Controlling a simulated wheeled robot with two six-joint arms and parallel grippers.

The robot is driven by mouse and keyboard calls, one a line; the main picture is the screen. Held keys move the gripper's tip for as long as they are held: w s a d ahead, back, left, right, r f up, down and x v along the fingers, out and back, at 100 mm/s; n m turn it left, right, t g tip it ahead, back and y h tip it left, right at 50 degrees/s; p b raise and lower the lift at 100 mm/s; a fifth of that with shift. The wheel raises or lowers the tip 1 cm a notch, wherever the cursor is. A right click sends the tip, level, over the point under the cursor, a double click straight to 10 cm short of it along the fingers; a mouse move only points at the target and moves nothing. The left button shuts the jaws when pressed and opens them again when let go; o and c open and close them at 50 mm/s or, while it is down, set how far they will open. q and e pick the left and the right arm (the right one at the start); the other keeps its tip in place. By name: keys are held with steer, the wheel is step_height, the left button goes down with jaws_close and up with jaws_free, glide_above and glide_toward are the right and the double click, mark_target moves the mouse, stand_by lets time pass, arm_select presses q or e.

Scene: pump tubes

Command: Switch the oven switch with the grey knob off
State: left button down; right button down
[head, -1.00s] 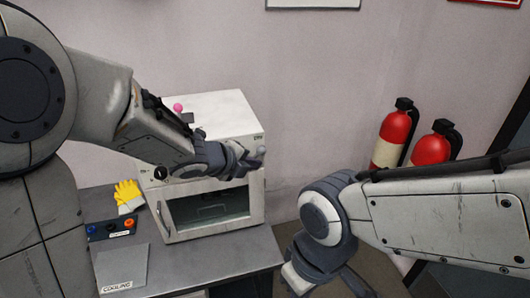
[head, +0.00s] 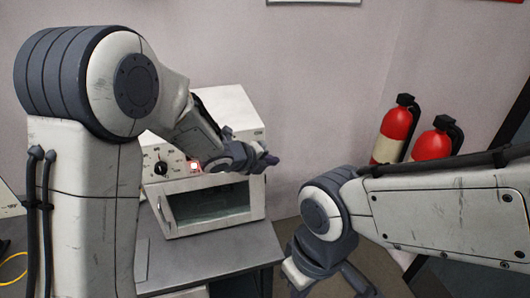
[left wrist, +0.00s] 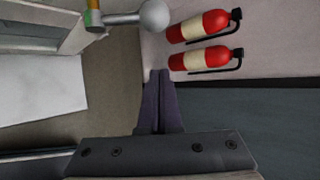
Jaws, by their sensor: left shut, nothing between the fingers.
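The white oven (head: 212,205) stands on the grey table with its window door closed. Its front panel has a black dial (head: 160,168) and a lit red switch (head: 194,167). The grey knob (left wrist: 154,15) is a round ball on a metal stem at the top of the left wrist view.
Two red fire extinguishers (head: 395,133) stand at the right by the wall. The grey table (head: 225,258) is bare in front of the oven. My left arm covers the table's left part.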

arm_select(q)
steer(key=w+p, duration=0.1)
steer(key=w+a+p, duration=0.2)
steer(key=shift+w+r, duration=0.1)
steer(key=shift+r, duration=0.25)
steer(key=shift+d, duration=0.1)
